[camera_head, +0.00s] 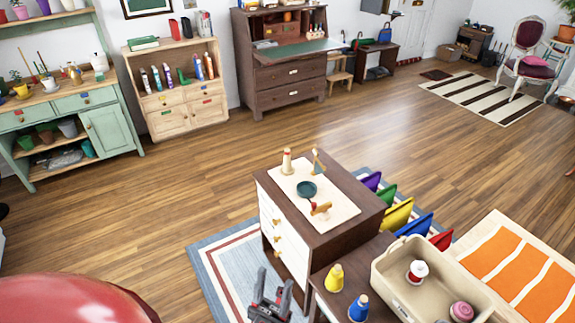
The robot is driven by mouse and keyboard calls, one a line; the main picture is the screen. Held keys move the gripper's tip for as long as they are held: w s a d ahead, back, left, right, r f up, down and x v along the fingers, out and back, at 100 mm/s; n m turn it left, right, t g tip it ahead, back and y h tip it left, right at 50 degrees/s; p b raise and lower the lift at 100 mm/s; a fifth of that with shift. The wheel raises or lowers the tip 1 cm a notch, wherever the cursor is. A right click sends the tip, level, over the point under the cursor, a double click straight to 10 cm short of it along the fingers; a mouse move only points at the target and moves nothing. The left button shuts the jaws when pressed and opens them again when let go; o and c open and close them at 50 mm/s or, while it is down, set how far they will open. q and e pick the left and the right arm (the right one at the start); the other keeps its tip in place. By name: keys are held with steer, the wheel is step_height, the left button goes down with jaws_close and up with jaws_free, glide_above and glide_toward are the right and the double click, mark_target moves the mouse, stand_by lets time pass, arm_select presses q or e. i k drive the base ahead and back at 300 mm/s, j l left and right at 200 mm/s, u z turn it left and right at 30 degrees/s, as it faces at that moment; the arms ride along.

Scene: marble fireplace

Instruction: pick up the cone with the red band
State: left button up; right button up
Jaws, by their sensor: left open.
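A small pale cone-like piece (287,161) stands upright on the white mat on the dark brown cabinet; it has a reddish mark, but it is too small to tell if this is a band. A yellow cone (334,279) and a blue cone (358,308) stand on the lower dark table at the front. A white and red piece (417,272) lies in the beige bin; its shape is unclear. My left gripper (273,287) is open at the bottom, left of the yellow cone and in front of the cabinet, apart from all these pieces. My right gripper is out of view.
The cabinet (345,228) also bears a dark green dish (306,190) and small wooden pieces. The beige bin (385,268) holds a pink round item (461,311). Coloured upright panels (397,215) line the cabinet's right side. Open wooden floor (200,205) lies behind and left.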

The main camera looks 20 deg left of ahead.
mark_target(286, 170)
steer(key=i+j+u, duration=0.3)
steer(key=i+j, duration=0.35)
steer(key=j, duration=0.25)
steer(key=i+j+u, duration=0.3)
steer(key=i+j, duration=0.45)
